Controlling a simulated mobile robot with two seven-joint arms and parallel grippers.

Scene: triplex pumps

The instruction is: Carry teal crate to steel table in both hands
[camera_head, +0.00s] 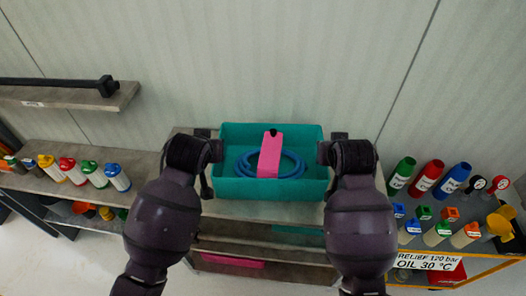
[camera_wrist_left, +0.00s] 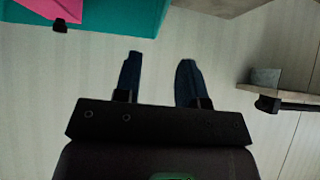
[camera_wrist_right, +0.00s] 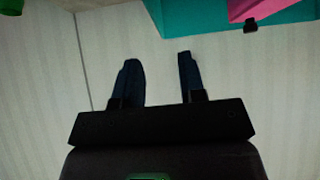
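The teal crate (camera_head: 268,190) sits upright on a wooden shelf unit (camera_head: 215,238) in the middle of the head view. It holds a coiled blue hose (camera_head: 293,168) and a pink item (camera_head: 270,152) with a dark knob. My left gripper (camera_head: 205,190) is at the crate's left end, my right gripper (camera_head: 328,185) at its right end. In the left wrist view the two fingers (camera_wrist_left: 158,78) are apart with nothing between them. In the right wrist view the fingers (camera_wrist_right: 158,78) are also apart and empty; the crate's edge (camera_wrist_right: 190,18) lies beyond them. I cannot see a steel table.
A shelf with coloured bottles (camera_head: 88,172) stands at left, below a wall shelf with a black bar (camera_head: 60,84). At right, a rack holds bottles (camera_head: 427,178), gauges and a sign (camera_head: 425,260). A pale panelled wall (camera_head: 260,60) rises close behind the crate.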

